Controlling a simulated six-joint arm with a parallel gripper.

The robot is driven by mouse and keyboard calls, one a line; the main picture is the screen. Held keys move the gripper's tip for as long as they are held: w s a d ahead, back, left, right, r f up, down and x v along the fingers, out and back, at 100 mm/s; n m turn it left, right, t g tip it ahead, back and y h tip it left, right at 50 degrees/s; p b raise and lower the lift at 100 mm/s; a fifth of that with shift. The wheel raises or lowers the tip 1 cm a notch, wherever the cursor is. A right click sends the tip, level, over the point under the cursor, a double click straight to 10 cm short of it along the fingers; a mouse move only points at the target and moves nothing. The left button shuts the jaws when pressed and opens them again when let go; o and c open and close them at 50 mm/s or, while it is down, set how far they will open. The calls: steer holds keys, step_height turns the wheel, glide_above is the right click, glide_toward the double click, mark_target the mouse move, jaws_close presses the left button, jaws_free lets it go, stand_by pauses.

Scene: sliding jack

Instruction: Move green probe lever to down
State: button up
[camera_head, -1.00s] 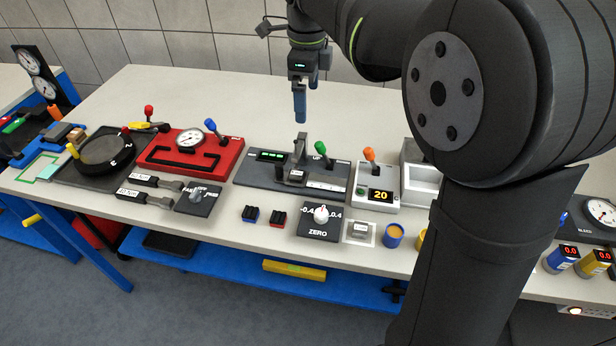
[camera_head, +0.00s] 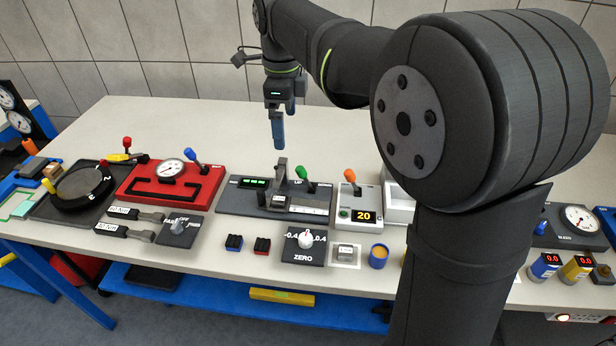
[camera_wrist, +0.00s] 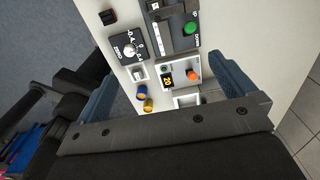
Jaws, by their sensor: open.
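The green probe lever (camera_head: 301,173) has a round green knob on a short stem. It rises from a dark grey panel (camera_head: 233,205) with a vertical grey block and a green-lit display. In the wrist view the green knob (camera_wrist: 190,28) is near the top, beside the UP and DOWN lettering; I cannot tell its exact setting. My gripper (camera_head: 284,132) hangs above and behind the panel in the head view, open and empty, apart from the lever. In the wrist view its two blue fingers are spread wide, with my gripper's gap (camera_wrist: 168,75) over the bench.
An orange-knobbed lever (camera_head: 350,176) stands on a white box just right of the green one. A red gauge panel (camera_head: 150,192) with a blue lever lies to the left. A ZERO dial (camera_head: 306,242) is in front. The back of the white bench (camera_head: 190,125) is clear.

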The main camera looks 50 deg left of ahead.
stand_by(0.3)
steer(key=shift+w+d+f, duration=0.1)
steer(key=shift+w+f, duration=0.05)
steer(key=shift+f, duration=0.05)
steer(key=c, duration=0.6)
steer(key=w+d+f+g, duration=0.1)
steer(key=w+d+f+g+y, duration=0.1)
steer(key=w+f, duration=0.1)
steer(key=w+d+f+g+y, duration=0.1)
steer(key=w+f+g, duration=0.1)
steer(key=shift+w+d, duration=0.1)
steer(key=shift+w, duration=0.1)
steer(key=c, duration=0.6)
steer(key=m+g+y, duration=0.1)
steer(key=y, duration=0.4)
glide_toward(303, 168)
steer(key=x, duration=1.1)
jaws_close()
